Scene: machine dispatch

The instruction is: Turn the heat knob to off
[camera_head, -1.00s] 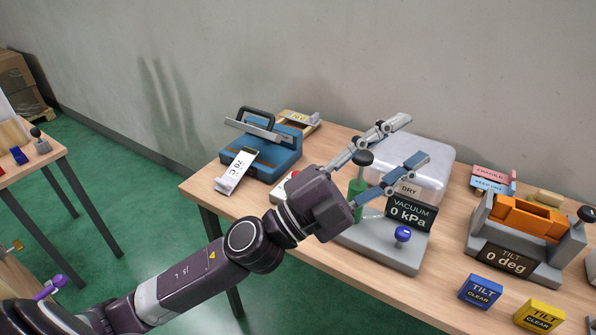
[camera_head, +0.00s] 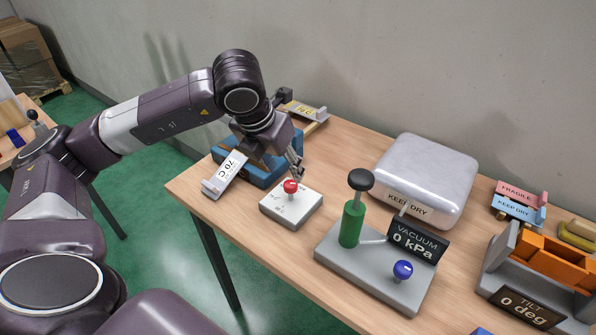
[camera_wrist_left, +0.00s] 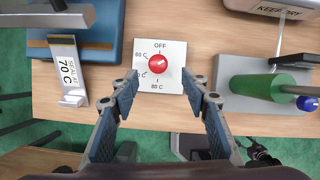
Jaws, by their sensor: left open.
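The red heat knob (camera_head: 291,186) stands on a small white dial box (camera_head: 278,207) near the table's front left edge. In the left wrist view the knob (camera_wrist_left: 158,64) sits on the dial plate (camera_wrist_left: 174,84), with OFF printed at the top, 60 C at the left and 80 C at the bottom; the red top hides where it points. My left gripper (camera_wrist_left: 160,90) is open, its fingers on either side of the knob's near side and apart from it. In the head view the gripper (camera_head: 297,172) is just behind the knob, partly hidden by its wrist. My right gripper is not in view.
The blue sealer (camera_head: 262,172) with a 70 C tag (camera_head: 226,172) is left of the dial box. The vacuum unit (camera_head: 372,268) with a green pump (camera_head: 351,224) is to its right, beside a wrapped package (camera_head: 430,175). An orange tilt fixture (camera_head: 550,262) is further right.

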